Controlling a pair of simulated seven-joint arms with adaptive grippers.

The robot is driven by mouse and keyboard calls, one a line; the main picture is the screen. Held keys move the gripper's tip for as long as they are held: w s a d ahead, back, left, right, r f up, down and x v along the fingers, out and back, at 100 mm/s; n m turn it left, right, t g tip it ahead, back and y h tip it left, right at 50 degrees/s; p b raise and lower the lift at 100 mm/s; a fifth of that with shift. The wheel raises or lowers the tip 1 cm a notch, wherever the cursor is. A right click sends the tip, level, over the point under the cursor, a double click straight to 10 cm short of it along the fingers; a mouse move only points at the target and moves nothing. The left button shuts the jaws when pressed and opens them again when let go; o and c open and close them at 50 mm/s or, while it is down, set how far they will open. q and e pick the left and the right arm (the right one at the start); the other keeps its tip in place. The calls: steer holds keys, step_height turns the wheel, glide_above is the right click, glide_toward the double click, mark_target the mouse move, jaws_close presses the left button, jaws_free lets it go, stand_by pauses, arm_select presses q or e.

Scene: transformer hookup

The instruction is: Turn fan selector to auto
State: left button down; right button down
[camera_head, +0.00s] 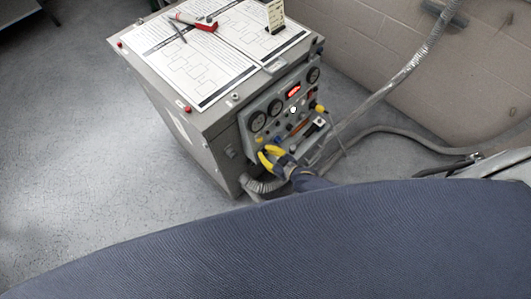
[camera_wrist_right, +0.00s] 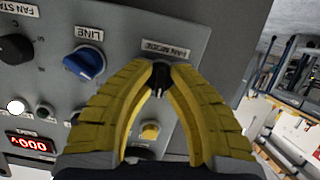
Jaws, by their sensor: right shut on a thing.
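The fan selector is a small black knob (camera_wrist_right: 159,78) under a "FAN MODE" label (camera_wrist_right: 166,49) on the grey panel in the right wrist view. My right gripper (camera_wrist_right: 160,68) has yellow fingers, and their tips are shut on this knob from both sides. In the head view the same gripper (camera_head: 266,154) is at the lower left of the control panel (camera_head: 285,113). There the gripper hides the knob, and I cannot read its setting. My left gripper is not in view.
The wrist view shows a blue "LINE" knob (camera_wrist_right: 87,63), a black fan stage knob (camera_wrist_right: 16,48), a red display (camera_wrist_right: 31,144) and a yellow button (camera_wrist_right: 150,131) nearby. Papers and a red-handled tool (camera_head: 193,21) lie on the cabinet (camera_head: 165,105). Hoses (camera_head: 395,80) run at right.

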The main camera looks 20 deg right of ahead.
steer(key=shift+w+a+r+m, duration=0.2)
steer(key=shift+w+r+m, duration=0.1)
steer(key=shift+m, duration=0.2)
steer(key=shift+r, duration=0.1)
steer(key=c, duration=1.6)
jaws_free()
steer(key=o, duration=0.5)
steer(key=shift+s+d+f, duration=0.15)
steer(key=shift+f, duration=0.05)
steer(key=shift+s, duration=0.1)
steer(key=shift+s+d, duration=0.2)
steer(key=shift+s, duration=0.1)
steer(key=v, duration=1.1)
steer(key=shift+d, duration=0.15)
